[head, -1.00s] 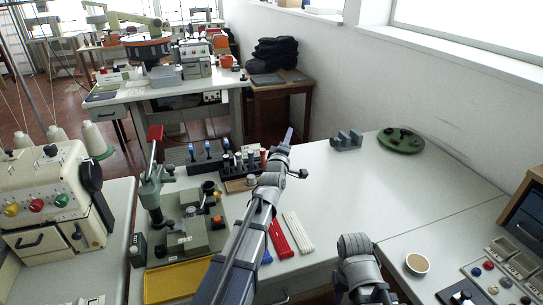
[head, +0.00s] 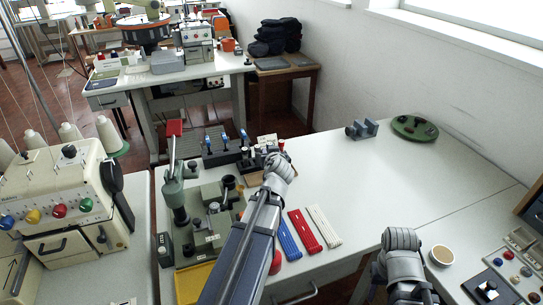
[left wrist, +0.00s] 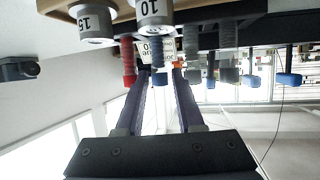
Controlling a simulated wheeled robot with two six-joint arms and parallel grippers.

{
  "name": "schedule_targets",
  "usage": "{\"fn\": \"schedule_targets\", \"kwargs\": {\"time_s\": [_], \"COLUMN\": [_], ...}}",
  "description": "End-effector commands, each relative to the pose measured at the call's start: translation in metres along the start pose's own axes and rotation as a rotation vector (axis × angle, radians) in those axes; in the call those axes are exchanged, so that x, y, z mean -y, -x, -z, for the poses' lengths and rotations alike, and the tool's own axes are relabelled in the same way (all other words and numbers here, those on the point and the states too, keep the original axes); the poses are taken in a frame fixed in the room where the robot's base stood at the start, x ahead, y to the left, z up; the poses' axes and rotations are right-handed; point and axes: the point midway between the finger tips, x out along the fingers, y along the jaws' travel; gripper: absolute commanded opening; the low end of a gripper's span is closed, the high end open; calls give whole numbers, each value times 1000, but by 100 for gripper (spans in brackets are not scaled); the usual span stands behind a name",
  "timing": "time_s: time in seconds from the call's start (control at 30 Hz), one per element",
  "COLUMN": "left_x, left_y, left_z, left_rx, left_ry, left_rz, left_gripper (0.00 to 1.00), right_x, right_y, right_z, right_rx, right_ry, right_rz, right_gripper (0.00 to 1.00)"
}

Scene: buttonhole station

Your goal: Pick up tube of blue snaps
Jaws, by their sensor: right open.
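A tube with a blue end (left wrist: 158,78) hangs in the inverted left wrist view, beside a tube with a red end (left wrist: 129,66) and several grey ones. The blue-ended one looks like the tube of blue snaps. My left gripper (left wrist: 163,68) is open; its two dark fingers point toward the tubes, with the blue end seen between their tips. I cannot tell the depth between them. In the head view my left wrist (head: 276,170) hides these fingers and part of the tube rack (head: 250,163). My right gripper (head: 410,293) is open low at the right, its fingertips unclear.
A press (head: 205,215) stands left of my left arm, with a yellow tray (head: 193,284) in front. Red (head: 304,230) and white (head: 323,226) strips lie right of it. A green dish (head: 414,128) and a cup (head: 441,255) are further right. The table's middle is clear.

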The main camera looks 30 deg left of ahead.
Motion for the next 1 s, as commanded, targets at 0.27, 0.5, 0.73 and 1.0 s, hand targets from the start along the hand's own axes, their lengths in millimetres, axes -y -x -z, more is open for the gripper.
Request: {"fn": "schedule_targets", "kwargs": {"time_s": [0.27, 0.5, 0.73, 1.0], "left_x": [0, -2, -3, -2], "left_y": [-24, -39, -72, -74], "left_z": [0, -2, -3, -2], "left_rx": [0, 0, -1, 0], "left_ry": [2, 3, 3, 2], "left_rz": [0, -1, -1, -2], "left_gripper": [37, 37, 37, 37], "right_x": [1, 2, 3, 3], "right_y": [-9, -17, -30, -30], "right_z": [0, 1, 2, 2], "right_rx": [0, 0, 0, 0], "right_ry": [0, 0, 0, 0], "right_rz": [0, 0, 0, 0], "right_gripper": [50, 50, 50, 50]}}
